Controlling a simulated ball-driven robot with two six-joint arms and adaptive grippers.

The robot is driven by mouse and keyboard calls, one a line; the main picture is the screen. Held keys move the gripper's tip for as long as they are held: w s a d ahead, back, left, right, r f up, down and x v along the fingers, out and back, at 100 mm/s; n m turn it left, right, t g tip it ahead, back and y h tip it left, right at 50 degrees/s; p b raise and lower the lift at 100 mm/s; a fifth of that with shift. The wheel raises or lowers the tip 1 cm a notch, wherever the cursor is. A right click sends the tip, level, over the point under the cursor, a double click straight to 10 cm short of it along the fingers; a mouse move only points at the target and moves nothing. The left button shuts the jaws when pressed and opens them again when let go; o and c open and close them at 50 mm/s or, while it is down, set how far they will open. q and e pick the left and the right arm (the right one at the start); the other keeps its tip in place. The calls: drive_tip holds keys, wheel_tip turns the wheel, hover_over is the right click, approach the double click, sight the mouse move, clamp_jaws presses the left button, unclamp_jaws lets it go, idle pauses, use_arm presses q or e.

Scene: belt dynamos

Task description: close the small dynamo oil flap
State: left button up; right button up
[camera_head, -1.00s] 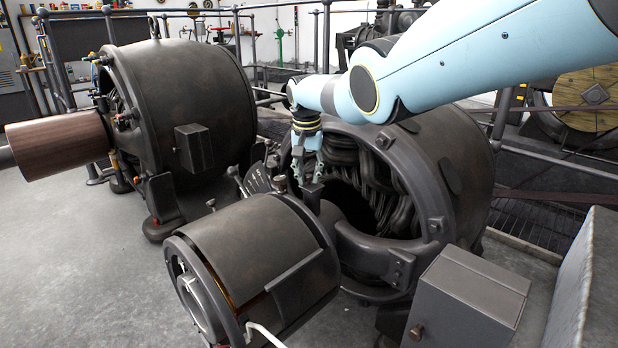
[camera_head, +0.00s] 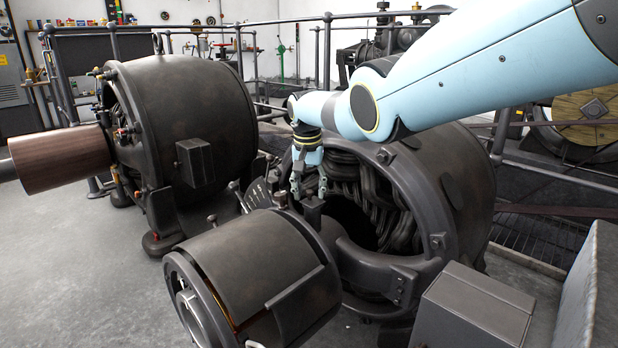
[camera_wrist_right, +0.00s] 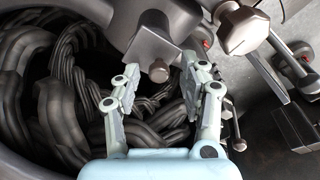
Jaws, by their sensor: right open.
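The small dynamo's open round housing (camera_head: 463,165) is at the right centre, with dark coils inside. A small dark block with a round knob, which looks like the oil flap (camera_head: 313,209), stands at its near left edge. My right gripper (camera_head: 309,192) points down just above it, fingers apart. In the right wrist view, the flap's plate (camera_wrist_right: 152,43) and its knob lie between or just beyond the open fingertips (camera_wrist_right: 160,66). I cannot tell whether they touch or how far the flap stands open. My left gripper is not in view.
A dark drum (camera_head: 250,270) stands close in front of the flap. A grey box (camera_head: 474,308) is at the lower right. A larger dynamo (camera_head: 185,115) stands at the left. In the wrist view a bolt-headed post (camera_wrist_right: 243,30) is close right of the fingers. Grey floor (camera_head: 70,270) is clear at the left.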

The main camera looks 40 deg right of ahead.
sight(308, 202)
wheel_tip(308, 202, up, 12)
drive_tip(key=s+a, duration=0.1)
drive_tip(key=shift+a+f, duration=0.15)
idle(0.6)
